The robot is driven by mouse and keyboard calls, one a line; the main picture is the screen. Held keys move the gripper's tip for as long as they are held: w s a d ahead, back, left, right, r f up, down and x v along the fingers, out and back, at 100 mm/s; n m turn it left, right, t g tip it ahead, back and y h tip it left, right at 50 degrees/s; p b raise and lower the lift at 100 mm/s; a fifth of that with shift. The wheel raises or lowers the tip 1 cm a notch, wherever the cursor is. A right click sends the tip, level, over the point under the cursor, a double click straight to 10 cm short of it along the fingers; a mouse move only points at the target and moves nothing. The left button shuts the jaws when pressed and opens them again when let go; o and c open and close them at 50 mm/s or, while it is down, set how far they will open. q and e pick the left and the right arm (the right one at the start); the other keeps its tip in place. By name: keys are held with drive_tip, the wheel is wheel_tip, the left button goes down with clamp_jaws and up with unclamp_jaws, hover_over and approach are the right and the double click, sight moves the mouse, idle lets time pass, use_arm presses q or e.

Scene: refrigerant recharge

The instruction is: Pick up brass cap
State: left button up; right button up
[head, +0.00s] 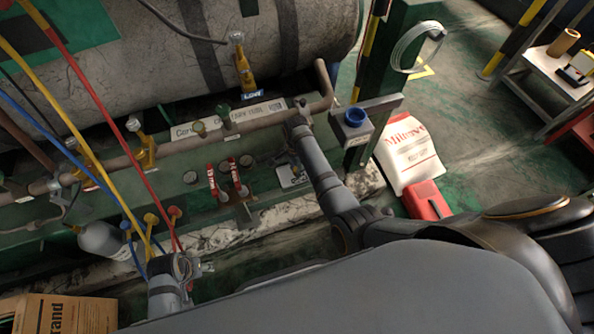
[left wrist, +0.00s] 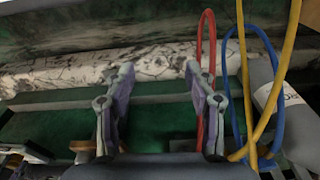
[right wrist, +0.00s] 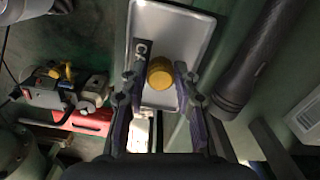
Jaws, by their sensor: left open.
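The brass cap (right wrist: 160,73) is a small golden cylinder on a pale tray (right wrist: 192,27) in the right wrist view. My right gripper (right wrist: 159,84) is open, with a finger on each side of the cap and a small gap to it. In the head view my right gripper (head: 294,158) is over the green bench near the tray (head: 292,181), and I cannot make out the cap there. My left gripper (left wrist: 158,92) is open and empty in the left wrist view, near the hoses.
Red, yellow and blue hoses (head: 99,162) hang at the left. Two red-handled valves (head: 238,178) stand left of my right gripper. A dark ridged cylinder (right wrist: 262,50) lies right of the tray.

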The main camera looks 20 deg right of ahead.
drive_tip(key=c, duration=0.4)
clamp_jaws()
drive_tip(key=shift+r, duration=0.1)
